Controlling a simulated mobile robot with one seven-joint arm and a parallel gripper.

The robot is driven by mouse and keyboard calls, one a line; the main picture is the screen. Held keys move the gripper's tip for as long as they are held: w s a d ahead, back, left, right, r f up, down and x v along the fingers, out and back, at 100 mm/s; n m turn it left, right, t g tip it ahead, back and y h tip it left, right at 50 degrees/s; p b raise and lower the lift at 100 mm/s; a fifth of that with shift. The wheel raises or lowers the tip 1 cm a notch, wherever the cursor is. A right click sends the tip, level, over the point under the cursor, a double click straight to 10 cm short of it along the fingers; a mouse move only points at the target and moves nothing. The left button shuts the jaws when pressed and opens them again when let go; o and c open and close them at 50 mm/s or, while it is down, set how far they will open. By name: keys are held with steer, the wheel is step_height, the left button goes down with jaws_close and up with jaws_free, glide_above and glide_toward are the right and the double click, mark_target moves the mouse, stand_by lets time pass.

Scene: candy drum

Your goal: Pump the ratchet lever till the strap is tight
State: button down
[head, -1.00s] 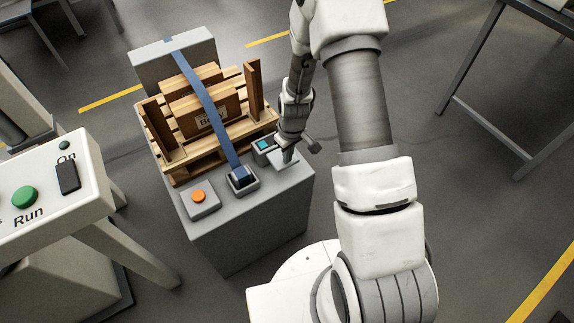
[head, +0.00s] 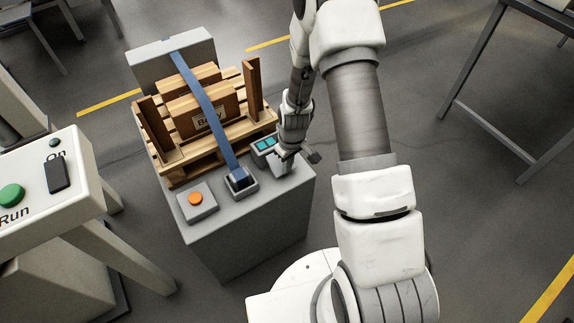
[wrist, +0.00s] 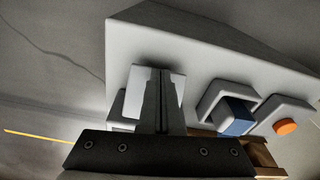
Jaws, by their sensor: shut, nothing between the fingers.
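A blue strap (head: 207,105) runs over brown boxes (head: 192,101) on a wooden pallet and down into a dark-mouthed ratchet housing (head: 239,184) on the grey block. A small box with a display (head: 264,144) stands right of the strap and shows two lit cyan cells. My gripper (head: 283,160) is shut and empty, low over the block's right side, beside the display. A pale plate (head: 279,168) shows under the fingertips; I cannot tell if it is the lever or if I touch it. In the wrist view my shut fingers (wrist: 160,75) stand left of the housing (wrist: 226,105).
An orange button (head: 195,198) sits on a small box left of the housing. A white panel with a green Run button (head: 12,196) stands at the left. A metal table (head: 510,75) is at the right. Open floor lies between it and my arm.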

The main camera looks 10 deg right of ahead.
steer(key=shift+s+d+r+p, duration=0.1)
steer(key=shift+s+d+r, duration=0.1)
steer(key=shift+s, duration=0.25)
steer(key=shift+s+d+r+p, duration=0.15)
steer(key=shift+s+d, duration=0.1)
steer(key=shift+s, duration=0.2)
steer(key=shift+s+d+r+p, duration=0.1)
steer(key=shift+s+d+r, duration=0.1)
steer(key=shift+s, duration=0.25)
step_height(320, 180, up, 17)
steer(key=s+p, duration=0.1)
steer(key=p, duration=0.4)
steer(key=shift+s+d+r, duration=0.15)
steer(key=shift+s+d, duration=0.15)
steer(key=shift+d, duration=0.1)
steer(key=shift+a, duration=0.1)
